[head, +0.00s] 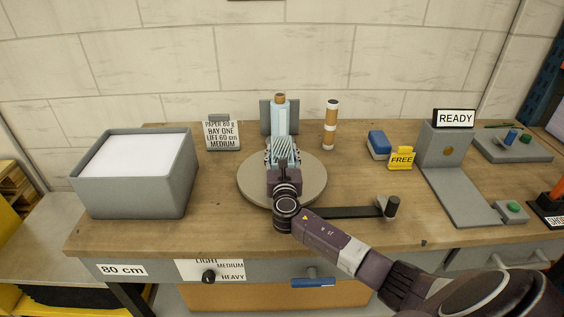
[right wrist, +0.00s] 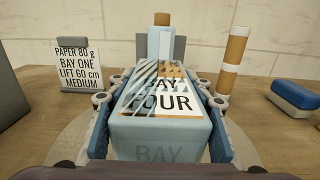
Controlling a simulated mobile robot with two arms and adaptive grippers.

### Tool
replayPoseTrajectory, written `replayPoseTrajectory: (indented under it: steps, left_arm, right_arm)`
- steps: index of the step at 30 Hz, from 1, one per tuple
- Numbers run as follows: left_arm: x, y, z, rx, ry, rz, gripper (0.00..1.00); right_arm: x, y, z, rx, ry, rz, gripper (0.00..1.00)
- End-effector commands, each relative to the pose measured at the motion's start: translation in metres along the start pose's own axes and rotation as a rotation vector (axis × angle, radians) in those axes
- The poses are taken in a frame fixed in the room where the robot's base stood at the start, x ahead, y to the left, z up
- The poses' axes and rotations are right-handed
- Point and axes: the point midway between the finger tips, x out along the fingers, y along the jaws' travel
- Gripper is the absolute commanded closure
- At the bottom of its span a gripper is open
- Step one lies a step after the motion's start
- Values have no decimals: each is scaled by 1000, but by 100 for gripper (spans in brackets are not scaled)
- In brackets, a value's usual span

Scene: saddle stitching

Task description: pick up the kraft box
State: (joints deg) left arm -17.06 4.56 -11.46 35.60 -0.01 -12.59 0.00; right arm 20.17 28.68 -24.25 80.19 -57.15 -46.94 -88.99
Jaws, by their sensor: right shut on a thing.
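My right gripper (head: 283,156) is over the round turntable (head: 313,188) in the head view, pointing away from me. It is shut on a light blue box with a white label reading "BAY FOUR", and a finger lies along each side of the box (right wrist: 160,134) in the right wrist view. I cannot tell whether this box touches the turntable. No box in plain kraft brown shows clearly; a brown panel (head: 270,296) under the bench is partly hidden, and I cannot tell whether it is a box. My left gripper is not in view.
A grey tray (head: 136,197) of white paper stands at left, with a sign (head: 222,135) beside it. A brown and white post (head: 331,125) stands right of the turntable. A blue block (head: 378,145), a "FREE" tag (head: 401,158) and a "READY" stand (head: 440,147) are further right.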

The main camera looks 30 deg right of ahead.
Motion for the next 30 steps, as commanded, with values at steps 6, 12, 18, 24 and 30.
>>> replayPoseTrajectory:
  steps: [6,12,18,24,30]
  left_arm:
    - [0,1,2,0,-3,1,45]
    - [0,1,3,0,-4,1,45]
    - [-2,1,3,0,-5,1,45]
    - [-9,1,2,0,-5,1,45]
    - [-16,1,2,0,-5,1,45]
  right_arm:
    - [0,0,0,0,0,0,97]
    - [0,0,3,1,-4,0,97]
    - [1,0,12,2,-6,-1,97]
    - [1,0,42,3,-9,1,97]
    - [1,0,96,3,-12,2,97]
